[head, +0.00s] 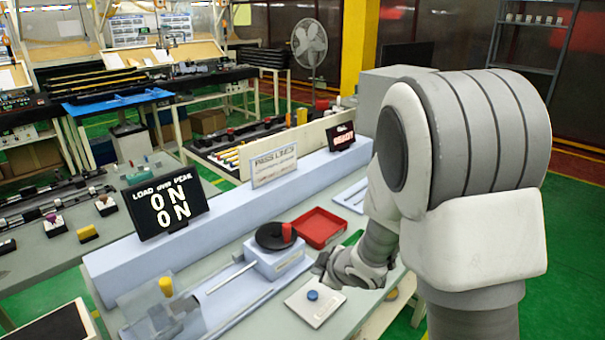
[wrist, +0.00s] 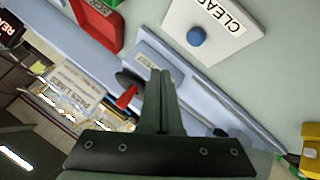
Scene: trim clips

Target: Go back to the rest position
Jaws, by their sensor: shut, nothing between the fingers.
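My gripper (head: 322,268) is above the workbench in the head view, to the right of the black round dial with a red handle (head: 276,236). In the wrist view my gripper (wrist: 160,75) shows its two fingers together, with nothing between them. A white plate with a blue button (head: 313,295) lies on the bench just below the gripper in the head view. The plate's blue button (wrist: 196,36) and part of a label reading "CLEA" also show in the wrist view. My arm hides part of the bench on the right.
A red tray (head: 319,228) lies behind the gripper. A black display reading "LOAD" and "ON" (head: 166,203) and a smaller red-lettered display (head: 341,137) stand on the raised ledge. A clear guard with a yellow knob (head: 166,286) is at the bench's left end.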

